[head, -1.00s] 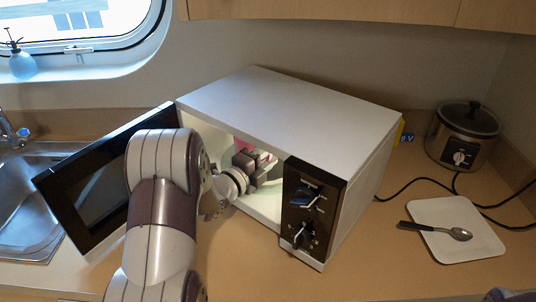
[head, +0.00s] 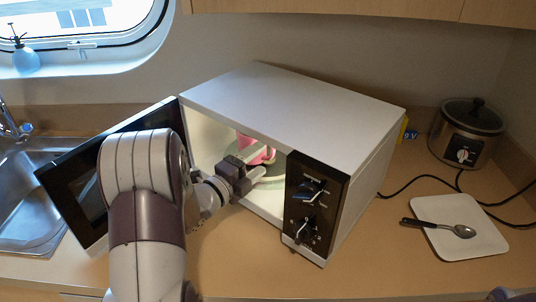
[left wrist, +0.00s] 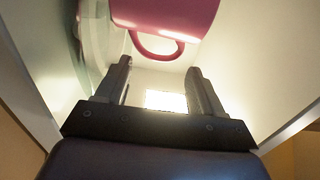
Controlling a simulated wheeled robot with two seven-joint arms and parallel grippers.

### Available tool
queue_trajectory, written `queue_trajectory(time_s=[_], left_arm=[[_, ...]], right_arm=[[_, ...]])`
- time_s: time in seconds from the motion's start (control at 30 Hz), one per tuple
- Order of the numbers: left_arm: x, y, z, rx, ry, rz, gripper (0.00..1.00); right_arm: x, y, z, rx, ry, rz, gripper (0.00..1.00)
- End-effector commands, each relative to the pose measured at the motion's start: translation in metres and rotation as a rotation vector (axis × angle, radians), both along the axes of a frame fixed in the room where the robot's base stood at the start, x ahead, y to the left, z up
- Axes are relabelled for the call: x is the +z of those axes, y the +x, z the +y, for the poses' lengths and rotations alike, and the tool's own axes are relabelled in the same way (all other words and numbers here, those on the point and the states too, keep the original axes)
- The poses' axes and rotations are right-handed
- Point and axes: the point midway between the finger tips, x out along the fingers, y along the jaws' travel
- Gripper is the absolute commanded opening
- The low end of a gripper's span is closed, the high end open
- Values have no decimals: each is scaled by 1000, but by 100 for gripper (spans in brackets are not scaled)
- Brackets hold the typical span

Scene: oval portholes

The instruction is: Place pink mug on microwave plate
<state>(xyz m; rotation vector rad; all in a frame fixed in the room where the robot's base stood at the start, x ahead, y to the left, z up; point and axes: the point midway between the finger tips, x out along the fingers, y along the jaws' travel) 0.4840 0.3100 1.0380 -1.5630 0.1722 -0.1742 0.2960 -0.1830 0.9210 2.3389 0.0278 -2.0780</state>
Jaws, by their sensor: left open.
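The pink mug (head: 258,151) stands inside the open microwave, partly hidden by the microwave's top edge and my left gripper. In the left wrist view the mug (left wrist: 165,14) shows at the top, its handle hanging toward the fingers. The pale glass microwave plate (left wrist: 97,38) shows at the left beside the mug; the mug appears to be on it. My left gripper (head: 262,169) is at the microwave opening, open, with the mug beyond its fingers. Its fingers (left wrist: 159,66) are apart with nothing between them. My right gripper is not in view.
The microwave (head: 290,108) has its dark door (head: 75,190) swung open to the left, close to my left arm. A sink (head: 30,195) lies at far left. A white plate with a spoon (head: 462,231) and a slow cooker (head: 466,135) are at right, with black cables between.

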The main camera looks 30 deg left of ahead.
Motion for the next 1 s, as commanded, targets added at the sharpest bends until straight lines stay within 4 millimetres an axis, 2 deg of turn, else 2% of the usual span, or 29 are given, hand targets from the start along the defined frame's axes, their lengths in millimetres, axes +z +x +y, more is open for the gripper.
queue_trajectory(time_s=[0.13, 0.33, 1.0], left_arm=[[-2, -32, 8, 4, -1, 0, 67], [0, -56, 13, 0, 0, -1, 67], [0, -60, 13, -1, -1, 0, 67]], right_arm=[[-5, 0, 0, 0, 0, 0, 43], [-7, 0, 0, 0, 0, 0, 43], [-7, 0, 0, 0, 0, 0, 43]])
